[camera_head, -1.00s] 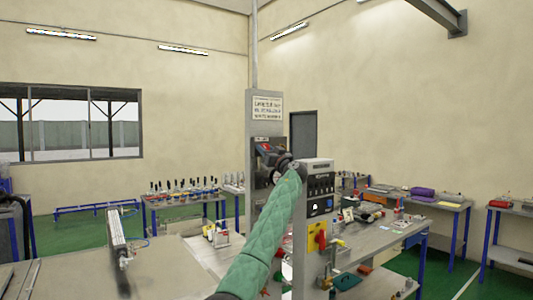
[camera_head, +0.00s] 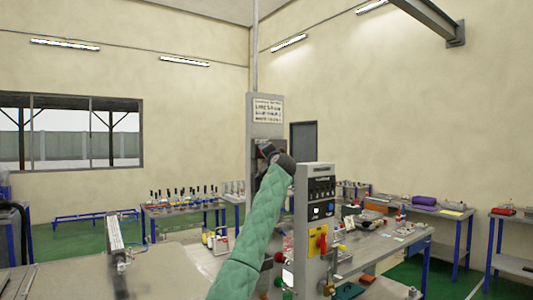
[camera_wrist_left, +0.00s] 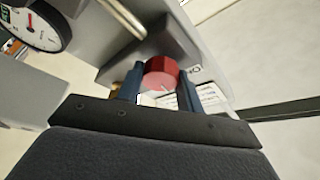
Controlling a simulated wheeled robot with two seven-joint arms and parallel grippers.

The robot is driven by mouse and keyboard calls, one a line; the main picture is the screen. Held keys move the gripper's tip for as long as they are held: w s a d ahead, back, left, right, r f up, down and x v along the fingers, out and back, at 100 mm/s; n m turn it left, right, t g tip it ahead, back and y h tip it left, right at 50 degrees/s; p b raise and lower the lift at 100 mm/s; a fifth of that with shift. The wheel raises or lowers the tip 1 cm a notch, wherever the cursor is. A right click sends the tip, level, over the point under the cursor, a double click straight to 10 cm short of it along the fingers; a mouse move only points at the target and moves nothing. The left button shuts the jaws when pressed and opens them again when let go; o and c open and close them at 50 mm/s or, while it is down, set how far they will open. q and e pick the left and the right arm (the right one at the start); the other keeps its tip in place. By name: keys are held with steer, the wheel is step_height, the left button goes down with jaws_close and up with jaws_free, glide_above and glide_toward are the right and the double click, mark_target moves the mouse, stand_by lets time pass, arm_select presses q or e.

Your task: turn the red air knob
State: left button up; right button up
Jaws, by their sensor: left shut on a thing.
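The red air knob (camera_wrist_left: 161,72) sits between the two dark blue fingers of my left gripper (camera_wrist_left: 160,76) in the left wrist view. The fingers are shut on it, one on each side. The knob is mounted on a grey block (camera_wrist_left: 186,45). In the head view my left gripper (camera_head: 268,152) is at the grey post (camera_head: 264,107), at the end of my green-sleeved arm. The knob is hidden there by my gripper and wrist. My right gripper is not in view.
A round pressure gauge (camera_wrist_left: 35,27) is beside the block in the left wrist view. A grey control box (camera_head: 315,190) with a yellow and red switch (camera_head: 317,240) stands right of my arm. Workbenches (camera_head: 390,240) stand at the right.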

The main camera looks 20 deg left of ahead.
arm_select(q)
steer(key=shift+r+m+g+h+p, duration=0.1)
steer(key=shift+m+g+h+p, duration=0.45)
steer(key=shift+m, duration=1.4)
steer(key=shift+m+g+h+p, duration=0.1)
steer(key=shift+m+h+p, duration=0.85)
steer(key=shift+m, duration=1)
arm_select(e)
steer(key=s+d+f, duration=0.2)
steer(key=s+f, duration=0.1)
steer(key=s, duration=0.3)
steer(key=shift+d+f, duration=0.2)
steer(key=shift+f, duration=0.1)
arm_select(q)
steer(key=o, duration=1)
steer(key=shift+d, duration=0.1)
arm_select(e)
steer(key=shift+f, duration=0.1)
arm_select(q)
steer(key=shift+b+v, duration=2)
steer(key=shift+v, duration=1.85)
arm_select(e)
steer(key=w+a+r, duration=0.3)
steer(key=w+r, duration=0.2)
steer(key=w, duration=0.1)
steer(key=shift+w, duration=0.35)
arm_select(q)
steer(key=shift+w+d, duration=0.1)
